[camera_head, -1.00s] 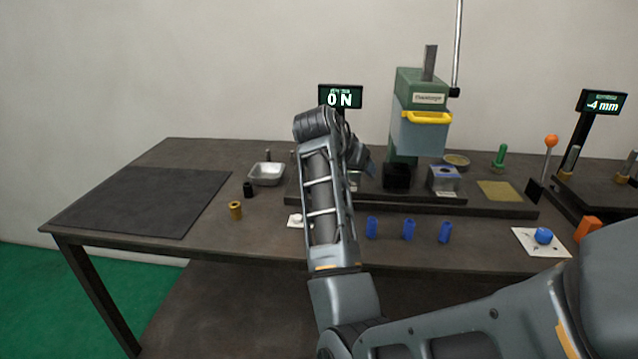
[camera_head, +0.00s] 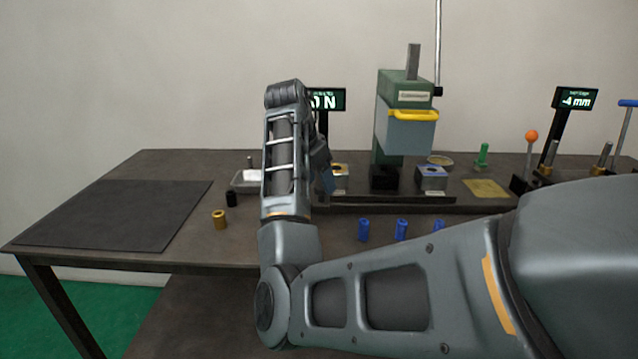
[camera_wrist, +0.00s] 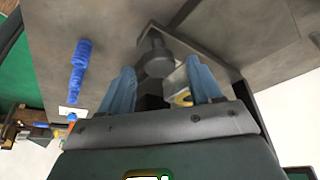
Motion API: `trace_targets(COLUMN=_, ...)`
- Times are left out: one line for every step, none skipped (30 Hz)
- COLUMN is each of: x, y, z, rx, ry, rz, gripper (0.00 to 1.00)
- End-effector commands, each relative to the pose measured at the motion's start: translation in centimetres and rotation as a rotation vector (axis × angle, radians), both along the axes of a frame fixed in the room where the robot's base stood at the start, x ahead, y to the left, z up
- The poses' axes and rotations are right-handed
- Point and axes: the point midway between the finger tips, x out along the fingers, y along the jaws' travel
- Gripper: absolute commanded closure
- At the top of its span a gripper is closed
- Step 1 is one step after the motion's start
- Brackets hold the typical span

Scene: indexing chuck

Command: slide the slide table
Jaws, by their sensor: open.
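A long dark base (camera_head: 415,199), which seems to carry the slide table, lies on the workbench under the green press (camera_head: 404,90). On it stand a block with a gold ring on top (camera_head: 341,172), a black block (camera_head: 384,178) and a grey block with a blue top (camera_head: 431,178). My gripper (camera_wrist: 160,66) is open, its blue fingers apart. In the wrist view a dark grey round knob (camera_wrist: 156,48) shows between the fingers; I cannot tell whether they touch it. In the head view my arm hides most of the gripper and the base's left end.
Blue cylinders (camera_head: 401,229) stand along the front of the base. A brass cylinder (camera_head: 219,219), a black cylinder (camera_head: 231,199) and a metal tray (camera_head: 243,184) are at left, beside a dark mat (camera_head: 115,215). An orange-knobbed lever (camera_head: 531,140) stands at right. A display reads -4 mm (camera_head: 576,98).

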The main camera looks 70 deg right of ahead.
Motion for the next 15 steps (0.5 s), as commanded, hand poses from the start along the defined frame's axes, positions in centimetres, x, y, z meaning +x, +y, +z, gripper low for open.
trace_targets(x=-0.09, y=-0.17, z=-0.44, rx=0.001, ry=0.001, rz=0.001, gripper=0.36)
trace_targets(x=-0.11, y=-0.26, z=-0.64, rx=-0.001, ry=0.001, rz=0.001, gripper=0.36)
trace_targets(x=-0.14, y=-0.35, z=-0.86, rx=-0.001, ry=0.001, rz=0.001, gripper=0.36)
trace_targets(x=-0.16, y=-0.4, z=-1.0, rx=-0.001, ry=0.001, rz=0.001, gripper=0.36)
trace_targets(x=-0.17, y=-0.43, z=-1.11, rx=-0.001, ry=0.0, rz=0.001, gripper=0.36)
trace_targets(x=-0.19, y=-0.47, z=-1.21, rx=-0.001, ry=0.0, rz=0.001, gripper=0.36)
trace_targets(x=-0.18, y=-0.49, z=-1.26, rx=-0.001, ry=0.0, rz=0.001, gripper=0.36)
trace_targets(x=-0.19, y=-0.5, z=-1.29, rx=-0.001, ry=0.0, rz=0.001, gripper=0.36)
trace_targets(x=-0.19, y=-0.5, z=-1.29, rx=-0.001, ry=0.0, rz=0.001, gripper=0.36)
trace_targets(x=-0.19, y=-0.5, z=-1.29, rx=-0.001, ry=0.0, rz=0.001, gripper=0.36)
trace_targets(x=-0.19, y=-0.5, z=-1.29, rx=-0.001, ry=0.0, rz=0.001, gripper=0.36)
trace_targets(x=-0.19, y=-0.5, z=-1.29, rx=-0.001, ry=0.0, rz=0.001, gripper=0.36)
trace_targets(x=-0.19, y=-0.5, z=-1.29, rx=-0.001, ry=0.0, rz=0.001, gripper=0.36)
trace_targets(x=-0.19, y=-0.5, z=-1.29, rx=-0.001, ry=0.0, rz=0.001, gripper=0.38)
trace_targets(x=-0.19, y=-0.5, z=-1.29, rx=-0.001, ry=0.0, rz=0.001, gripper=0.42)
